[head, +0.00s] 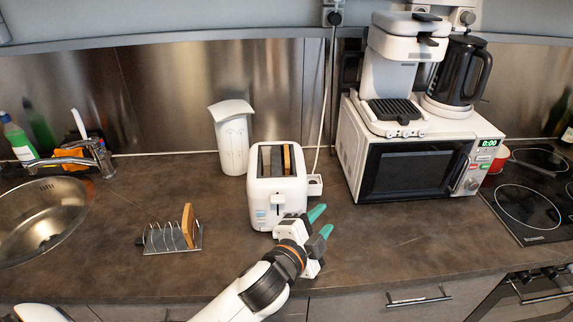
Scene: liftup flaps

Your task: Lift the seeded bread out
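A white toaster (275,197) stands on the counter, with a slice of bread (287,159) showing in its right slot. Only the top of this slice shows; I cannot make out seeds on it. Another slice of bread (188,225) stands upright at the right end of a wire toast rack (165,238), left of the toaster. My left gripper (322,220) is just right of the toaster's front, low over the counter. Its two teal fingers are apart with nothing between them. My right gripper is not in view.
A white microwave (348,150) stands to the right, bearing a coffee maker (385,75) and a black kettle (462,72). A white container (233,145) stands behind the toaster. The sink (40,215) is at left, the hob (530,205) at right. The counter right of my gripper is clear.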

